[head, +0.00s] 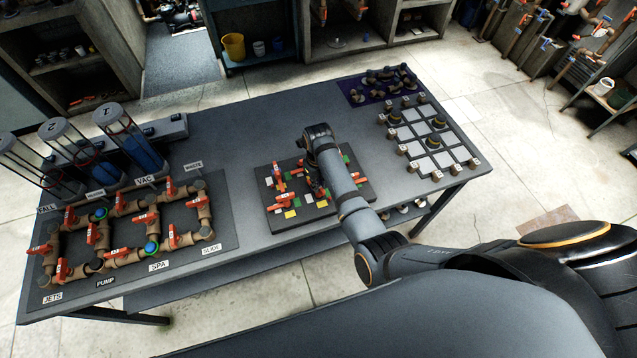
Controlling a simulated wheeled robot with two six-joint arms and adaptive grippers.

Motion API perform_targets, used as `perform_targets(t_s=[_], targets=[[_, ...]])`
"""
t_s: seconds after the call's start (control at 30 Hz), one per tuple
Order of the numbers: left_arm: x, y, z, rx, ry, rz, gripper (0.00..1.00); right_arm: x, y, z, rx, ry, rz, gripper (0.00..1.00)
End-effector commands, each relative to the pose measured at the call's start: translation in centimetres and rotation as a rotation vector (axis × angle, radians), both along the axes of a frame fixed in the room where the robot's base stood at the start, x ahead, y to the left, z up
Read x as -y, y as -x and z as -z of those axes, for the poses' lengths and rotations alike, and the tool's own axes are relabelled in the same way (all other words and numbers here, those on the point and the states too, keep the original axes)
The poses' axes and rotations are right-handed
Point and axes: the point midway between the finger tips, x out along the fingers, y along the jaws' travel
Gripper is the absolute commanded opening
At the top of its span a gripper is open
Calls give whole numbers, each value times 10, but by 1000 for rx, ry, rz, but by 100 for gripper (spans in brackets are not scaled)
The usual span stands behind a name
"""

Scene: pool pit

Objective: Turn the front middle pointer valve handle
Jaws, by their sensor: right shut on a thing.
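A dark square board (357,187) with small coloured patches lies at the middle of the table. Orange pointer valve handles stand on it, among them one at the back left (279,171) and one at the front left (281,200). My right gripper (316,187) reaches down over the middle of the board. It is shut on an orange pointer valve handle at the middle of the board, largely hidden by the gripper and my forearm. Which way this handle points cannot be told. My left gripper is out of view.
Left on the table (240,122) is a pipe board (222,232) with orange-handled valves; tall blue-filled cylinders (143,150) stand behind it. A grid board (440,160) and a purple mat (350,91) with dark fittings lie to the right. Bare table surrounds the valve board.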

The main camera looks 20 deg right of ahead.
Motion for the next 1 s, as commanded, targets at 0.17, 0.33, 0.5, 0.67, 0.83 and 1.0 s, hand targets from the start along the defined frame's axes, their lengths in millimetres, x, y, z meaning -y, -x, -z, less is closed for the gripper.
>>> perform_targets(t_s=[0.17, 0.33, 0.5, 0.67, 0.83, 1.0], targets=[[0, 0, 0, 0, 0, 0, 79, 0, 0, 0, 0, 1, -1, 0], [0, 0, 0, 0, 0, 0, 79, 0, 0, 0, 0, 1, -1, 30], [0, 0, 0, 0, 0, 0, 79, 0, 0, 0, 0, 0, -1, 34], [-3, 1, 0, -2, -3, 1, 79, 0, 0, -2, 1, 0, -1, 34], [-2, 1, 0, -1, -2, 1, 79, -1, -1, -26, 5, -2, -1, 34], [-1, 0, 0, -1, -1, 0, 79, 0, -1, -58, 4, 0, 0, 34]])
